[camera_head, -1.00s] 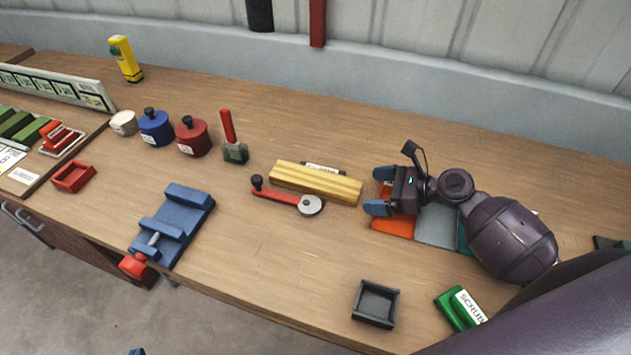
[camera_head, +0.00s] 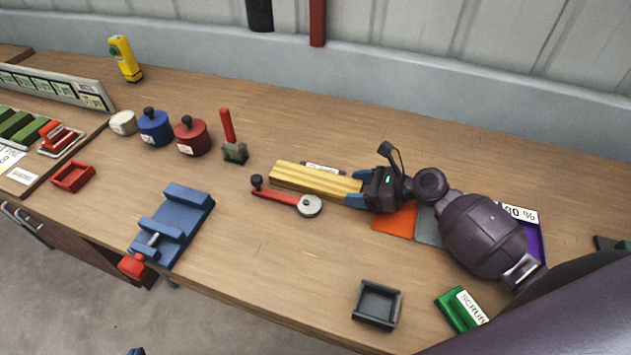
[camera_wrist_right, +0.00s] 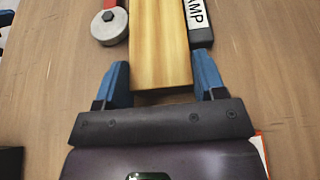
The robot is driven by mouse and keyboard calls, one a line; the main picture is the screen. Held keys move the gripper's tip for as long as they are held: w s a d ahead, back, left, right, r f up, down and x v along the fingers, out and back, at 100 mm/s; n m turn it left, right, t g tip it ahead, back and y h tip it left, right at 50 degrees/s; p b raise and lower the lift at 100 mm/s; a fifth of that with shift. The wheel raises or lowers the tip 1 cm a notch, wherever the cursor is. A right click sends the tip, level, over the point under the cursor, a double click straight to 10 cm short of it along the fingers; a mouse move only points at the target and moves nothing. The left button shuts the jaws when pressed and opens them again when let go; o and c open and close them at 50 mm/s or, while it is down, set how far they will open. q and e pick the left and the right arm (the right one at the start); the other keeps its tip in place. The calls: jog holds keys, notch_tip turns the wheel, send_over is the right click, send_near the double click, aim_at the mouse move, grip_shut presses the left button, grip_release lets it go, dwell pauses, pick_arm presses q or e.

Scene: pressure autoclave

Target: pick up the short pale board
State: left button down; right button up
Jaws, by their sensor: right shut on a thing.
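The short pale board (camera_head: 312,180) lies on the bench, yellowish with lengthwise stripes. In the right wrist view the board (camera_wrist_right: 160,45) runs away from me between the blue fingers. My right gripper (camera_head: 358,188) is at the board's right end, shut on it, with one finger on each side; it also shows in the right wrist view (camera_wrist_right: 163,84). The board appears to rest on the bench still. Of my left gripper, only a blue tip (camera_head: 137,351) shows at the bottom edge, so its jaws are hidden.
A red-handled tool with a round grey end (camera_head: 308,205) lies in front of the board. A dark labelled clamp piece (camera_head: 322,168) lies just behind it. A blue vise (camera_head: 172,225), a black tray (camera_head: 377,304) and orange and grey mats (camera_head: 396,218) stand around.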

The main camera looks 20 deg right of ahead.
jog(key=shift+c, duration=1.1)
jog(key=shift+r, duration=0.1)
